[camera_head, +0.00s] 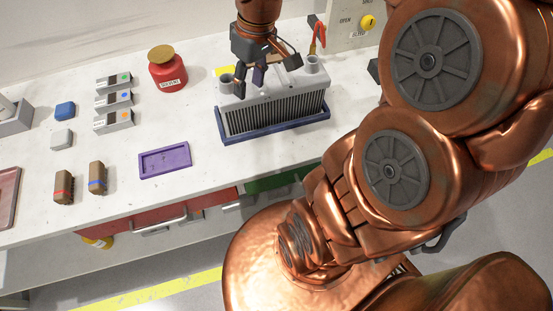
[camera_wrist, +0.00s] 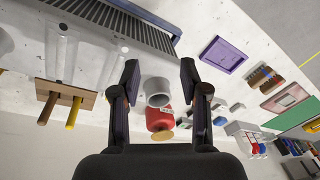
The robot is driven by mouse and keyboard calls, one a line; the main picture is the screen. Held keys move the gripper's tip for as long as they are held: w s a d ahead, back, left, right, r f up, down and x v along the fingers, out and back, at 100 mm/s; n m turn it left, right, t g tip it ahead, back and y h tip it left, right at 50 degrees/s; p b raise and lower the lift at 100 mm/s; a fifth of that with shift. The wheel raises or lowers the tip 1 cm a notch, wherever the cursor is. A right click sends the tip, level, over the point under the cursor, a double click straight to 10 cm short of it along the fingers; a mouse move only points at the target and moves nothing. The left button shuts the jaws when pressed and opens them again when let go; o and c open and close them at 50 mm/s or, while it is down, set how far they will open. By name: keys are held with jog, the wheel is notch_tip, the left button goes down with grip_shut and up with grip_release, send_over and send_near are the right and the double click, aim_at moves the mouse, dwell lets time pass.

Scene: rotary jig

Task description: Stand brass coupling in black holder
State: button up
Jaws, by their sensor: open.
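I cannot make out a brass coupling or a black holder for certain in either view. My gripper (camera_head: 266,75) is open above the grey finned unit (camera_head: 275,108), which sits in a dark blue tray (camera_head: 276,133). In the wrist view my open gripper (camera_wrist: 160,72) has its fingers apart, with a grey round port (camera_wrist: 158,92) showing between them. I cannot tell whether they touch it. A dark object (camera_head: 374,70) at the bench's right is partly hidden by my arm. A small yellow patch (camera_head: 223,71) shows behind the unit's left end.
A red solvent can (camera_head: 168,74) with a brass-coloured lid stands left of the unit. A purple tray (camera_head: 165,160) lies empty in front. Grey blocks, brown blocks and a blue block (camera_head: 65,110) are further left. A panel with a yellow knob (camera_head: 367,22) stands at the back right.

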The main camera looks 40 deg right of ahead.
jog(key=s+a+f+m+g, duration=0.1)
jog(key=s+a+f, duration=0.1)
jog(key=s, duration=0.6)
jog(key=s+a+f+m+g+h, duration=0.1)
jog(key=s+a, duration=0.3)
jog(key=s, duration=0.5)
jog(key=shift+s+a+f+m+h, duration=0.15)
jog(key=shift+s+f+m+h, duration=0.1)
jog(key=shift+f+m+h, duration=0.1)
